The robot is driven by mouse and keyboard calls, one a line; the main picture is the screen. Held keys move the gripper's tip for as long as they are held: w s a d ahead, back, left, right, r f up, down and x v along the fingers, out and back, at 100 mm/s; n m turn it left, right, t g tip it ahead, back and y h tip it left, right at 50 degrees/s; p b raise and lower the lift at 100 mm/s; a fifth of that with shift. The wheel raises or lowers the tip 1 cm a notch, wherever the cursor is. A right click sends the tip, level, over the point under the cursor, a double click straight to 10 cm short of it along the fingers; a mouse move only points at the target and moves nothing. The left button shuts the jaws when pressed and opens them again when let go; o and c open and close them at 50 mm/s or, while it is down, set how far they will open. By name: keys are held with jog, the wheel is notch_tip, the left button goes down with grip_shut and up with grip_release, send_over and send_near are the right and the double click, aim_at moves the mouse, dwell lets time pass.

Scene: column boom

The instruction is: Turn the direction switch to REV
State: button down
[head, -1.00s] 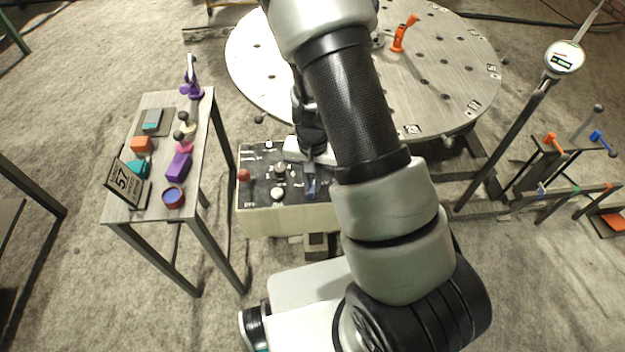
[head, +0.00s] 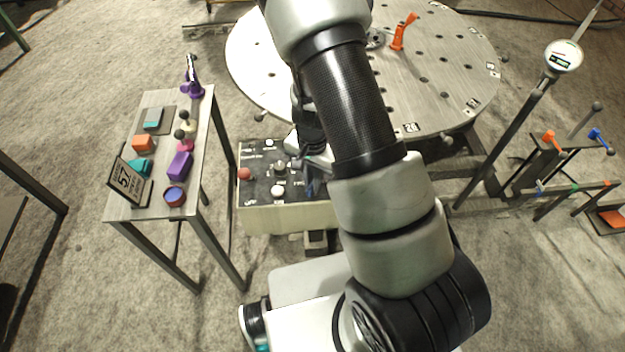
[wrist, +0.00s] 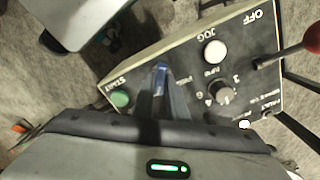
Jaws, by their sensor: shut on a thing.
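The control box (head: 290,218) stands at the foot of the round plate, its dark panel facing up. The direction switch appears to be the blue handle (wrist: 161,73) on the panel, between the green START button (wrist: 121,99) and the speed knob (wrist: 222,92). My gripper (wrist: 170,92) is over the panel, shut on this blue handle. The handle's base and position labels are mostly hidden by my fingers, so its setting cannot be read. In the head view my arm covers the right part of the panel; a bit of blue shows beside it.
The white JOG button (wrist: 214,51) and a red-knobbed control (wrist: 312,40) are close by on the panel. A side table (head: 150,210) with several coloured parts stands left. The round plate (head: 270,70) lies behind, and a dial post (head: 515,125) and rack stand right.

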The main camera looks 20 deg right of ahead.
jog(key=c, duration=1.8)
grip_release()
jog(key=shift+o, duration=0.2)
notch_tip(320, 180, up, 18)
jog(key=p, duration=0.4)
jog(key=shift+f, duration=0.25)
jog(key=s+a+r+n+t+y+p, duration=0.1)
jog(key=s+r+n+p, duration=0.15)
jog(key=r, duration=0.75)
jog(key=s+a+r+n+t+y+p, duration=0.1)
jog(key=s+r+p, duration=0.15)
jog(key=r, duration=0.65)
jog(key=s+d+r+n+t+h+p, duration=0.1)
jog(key=s+r+n+p, duration=0.1)
jog(key=s+r, duration=0.3)
jog(key=s+d+r+n+t+h+p, duration=0.1)
jog(key=s+r, duration=0.4)
jog(key=r, duration=0.5)
jog(key=shift+n+t+p, duration=0.7)
jog(key=shift+n+t, duration=0.1)
jog(key=shift+n, duration=0.45)
